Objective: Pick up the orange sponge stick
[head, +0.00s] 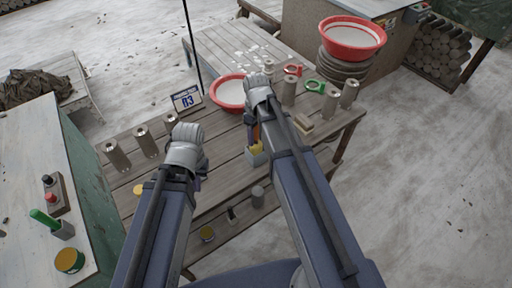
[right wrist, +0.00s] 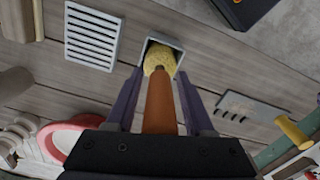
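The orange sponge stick (right wrist: 160,104) has an orange-brown handle and a yellow sponge end. In the right wrist view its sponge end sits in the mouth of a square grey holder (right wrist: 177,50), with the handle rising toward my camera. In the head view the stick (head: 256,132) shows partly beside my right arm, above the grey holder (head: 255,158). My right gripper (right wrist: 158,82) is open, its purple fingers on either side of the handle with a narrow gap each side. My left gripper (head: 196,182) hangs at the left of the table; its fingers are mostly hidden.
A red-rimmed bowl (head: 229,94) is close behind my right gripper. Several grey cylinders (head: 119,157) stand along the table, and a wood block (head: 303,123) lies at the right. A slotted grey plate (right wrist: 92,36) lies near the holder.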

